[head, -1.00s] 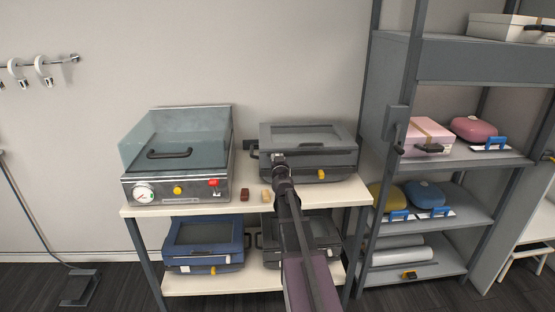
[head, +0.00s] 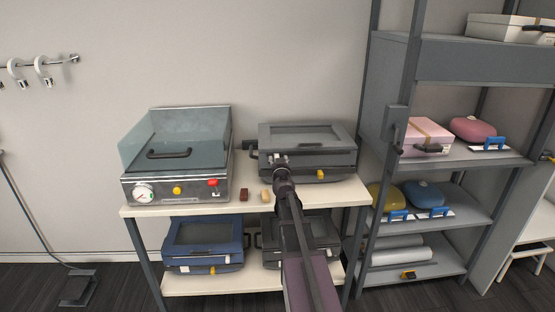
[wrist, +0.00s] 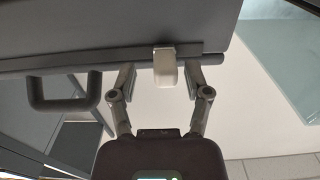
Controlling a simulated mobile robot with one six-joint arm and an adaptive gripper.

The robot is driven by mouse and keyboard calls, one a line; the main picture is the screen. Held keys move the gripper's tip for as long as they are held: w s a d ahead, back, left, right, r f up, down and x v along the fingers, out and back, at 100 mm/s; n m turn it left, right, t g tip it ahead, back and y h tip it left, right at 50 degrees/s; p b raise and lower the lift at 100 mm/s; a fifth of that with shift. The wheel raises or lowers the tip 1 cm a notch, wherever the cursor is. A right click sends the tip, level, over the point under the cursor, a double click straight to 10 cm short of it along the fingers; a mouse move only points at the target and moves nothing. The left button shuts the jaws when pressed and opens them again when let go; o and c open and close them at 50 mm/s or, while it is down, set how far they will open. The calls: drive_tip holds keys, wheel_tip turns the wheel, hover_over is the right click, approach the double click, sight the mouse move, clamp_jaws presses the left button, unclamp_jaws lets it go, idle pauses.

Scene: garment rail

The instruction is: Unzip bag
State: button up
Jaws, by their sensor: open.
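The grey bag (head: 325,142), a boxy case with a window panel in its top, lies on the upper shelf. In the wrist view its grey side (wrist: 110,30) crosses the top, with a dark handle (wrist: 63,103) at the left. A white zip pull (wrist: 165,70) stands out from the seam. My gripper (head: 279,160) is at the bag's front left. In the wrist view my gripper (wrist: 160,80) is open, one finger on each side of the pull. Gaps show between the fingers and the pull.
A glass-lidded machine (head: 178,160) stands left of the bag. A red-brown block (head: 244,195) and a tan block (head: 266,194) lie on the upper shelf (head: 160,211). A blue case (head: 205,245) and a dark case (head: 320,236) sit below. A grey rack (head: 400,60) stands close on the right.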

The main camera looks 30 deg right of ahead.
drive_tip(key=v, duration=1)
drive_tip(key=shift+s, duration=0.2)
drive_tip(key=shift+a, duration=0.1)
drive_tip(key=a+f+n+g+y+p, duration=0.2)
drive_tip(key=a+n+y, duration=0.3)
drive_tip(key=a, duration=0.7)
drive_tip(key=a+f+n+g+y+p, duration=0.1)
drive_tip(key=a+n+g+y+p, duration=0.15)
drive_tip(key=a+y, duration=0.75)
drive_tip(key=s+a+f+g+h+p, duration=0.25)
drive_tip(key=s+a+f+g, duration=0.35)
drive_tip(key=a, duration=0.4)
drive_tip(key=s+m+g+h+p, duration=0.2)
drive_tip(key=s+g+h, duration=0.2)
drive_tip(key=s, duration=0.7)
drive_tip(key=shift+f+g, duration=0.25)
drive_tip(key=shift+g, duration=0.5)
drive_tip(key=shift+w, duration=0.1)
